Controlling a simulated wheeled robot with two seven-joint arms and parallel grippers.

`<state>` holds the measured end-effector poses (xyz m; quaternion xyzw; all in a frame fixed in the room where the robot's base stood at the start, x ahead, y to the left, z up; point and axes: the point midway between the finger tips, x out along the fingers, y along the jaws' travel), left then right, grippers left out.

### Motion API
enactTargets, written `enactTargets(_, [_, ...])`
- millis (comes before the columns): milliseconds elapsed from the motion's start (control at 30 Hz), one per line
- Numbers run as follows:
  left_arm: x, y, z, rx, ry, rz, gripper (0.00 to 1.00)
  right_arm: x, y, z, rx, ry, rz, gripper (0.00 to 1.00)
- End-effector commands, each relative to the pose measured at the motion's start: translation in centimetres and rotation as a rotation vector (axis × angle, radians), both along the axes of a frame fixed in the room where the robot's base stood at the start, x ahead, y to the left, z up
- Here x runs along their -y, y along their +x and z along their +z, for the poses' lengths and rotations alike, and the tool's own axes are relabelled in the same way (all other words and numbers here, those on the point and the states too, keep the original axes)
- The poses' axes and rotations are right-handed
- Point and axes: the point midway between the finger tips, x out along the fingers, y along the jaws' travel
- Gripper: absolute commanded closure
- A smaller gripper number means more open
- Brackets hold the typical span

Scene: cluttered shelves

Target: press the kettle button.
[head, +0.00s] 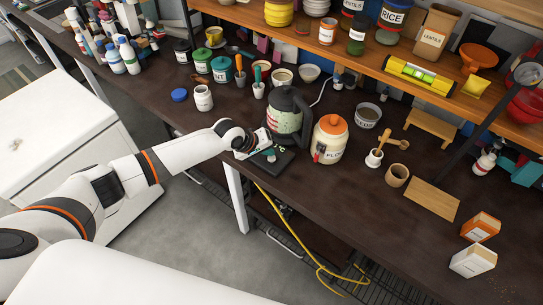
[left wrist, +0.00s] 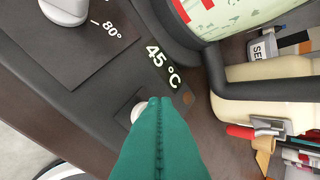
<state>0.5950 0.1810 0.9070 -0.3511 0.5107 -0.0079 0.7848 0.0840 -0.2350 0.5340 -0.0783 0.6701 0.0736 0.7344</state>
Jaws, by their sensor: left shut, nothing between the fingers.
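The kettle (head: 284,112) is dark with a pale green patterned window and stands on its black base (head: 283,163). In the left wrist view the base shows a lit "45 °C" display (left wrist: 163,66), a white knob (left wrist: 64,8) by an "80°" mark, and a round white button (left wrist: 137,110). My left gripper (head: 270,156) is over the front of the base. Its teal fingers (left wrist: 158,102) are shut and empty, with the tips right at the white button, partly covering it. I cannot tell whether they touch it. My right gripper is not in view.
A cream flour jar (head: 330,139) with an orange lid stands close right of the kettle. A white jar (head: 203,98) is to the left. A mortar (head: 374,158) and wooden cup (head: 396,176) are farther right. The table's front edge runs just below the base.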

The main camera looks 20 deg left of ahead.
Motion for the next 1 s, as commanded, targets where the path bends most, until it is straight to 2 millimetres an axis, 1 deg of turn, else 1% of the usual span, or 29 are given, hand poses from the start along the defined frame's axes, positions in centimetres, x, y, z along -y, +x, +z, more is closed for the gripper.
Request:
enactTargets(100, [0.05,-0.05,-0.05,-0.002,0.0,0.0,1.0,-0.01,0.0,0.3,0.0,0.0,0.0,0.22])
enactTargets(567, [0.0,-0.02,-0.1,0.0,0.0,0.001,1.0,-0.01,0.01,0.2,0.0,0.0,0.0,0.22])
enactTargets(1000, [0.01,-0.01,-0.59,0.0,0.0,0.001,1.0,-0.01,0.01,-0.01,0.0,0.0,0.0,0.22])
